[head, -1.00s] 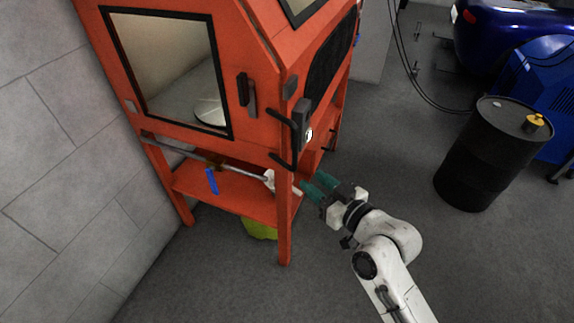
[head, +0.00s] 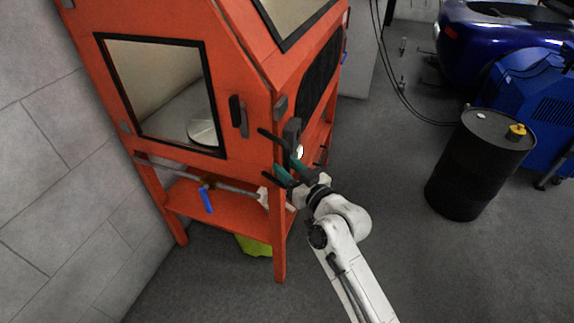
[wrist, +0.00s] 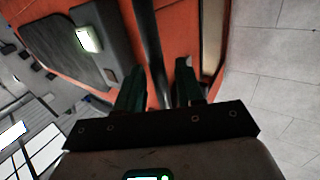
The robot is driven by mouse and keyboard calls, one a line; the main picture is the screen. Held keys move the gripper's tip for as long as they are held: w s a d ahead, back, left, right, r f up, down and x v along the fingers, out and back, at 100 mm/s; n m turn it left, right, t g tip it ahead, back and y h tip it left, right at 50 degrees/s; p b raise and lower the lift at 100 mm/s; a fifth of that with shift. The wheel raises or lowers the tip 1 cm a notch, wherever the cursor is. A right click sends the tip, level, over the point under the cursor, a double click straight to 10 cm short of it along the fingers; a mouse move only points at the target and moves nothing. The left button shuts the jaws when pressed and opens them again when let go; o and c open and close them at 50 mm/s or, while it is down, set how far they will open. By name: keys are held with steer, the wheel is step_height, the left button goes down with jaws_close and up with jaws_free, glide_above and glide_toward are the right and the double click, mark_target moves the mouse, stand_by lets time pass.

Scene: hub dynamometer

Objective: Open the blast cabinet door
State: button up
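The blast cabinet (head: 245,85) is a large orange box on orange legs. Its left-facing side has a black-framed window (head: 160,92). A black bar handle (head: 271,139) juts from the near corner, and the dark bar (wrist: 148,40) also shows in the wrist view. My gripper (head: 284,168) has dark green fingers and is at the handle's lower part. In the wrist view my gripper (wrist: 160,80) is open, its fingers apart on either side of the bar. I cannot tell whether either finger touches it. The cabinet door looks closed.
A black drum (head: 478,165) stands on the grey floor to the right, beside a blue machine (head: 535,110) and a blue car (head: 495,35). A block wall (head: 45,150) is at left. A pipe with a blue valve lever (head: 207,200) runs beneath the cabinet. Floor before the drum is clear.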

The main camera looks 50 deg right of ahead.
steer(key=shift+w+d, duration=0.1)
steer(key=shift+w, duration=0.15)
jaws_close()
stand_by(0.5)
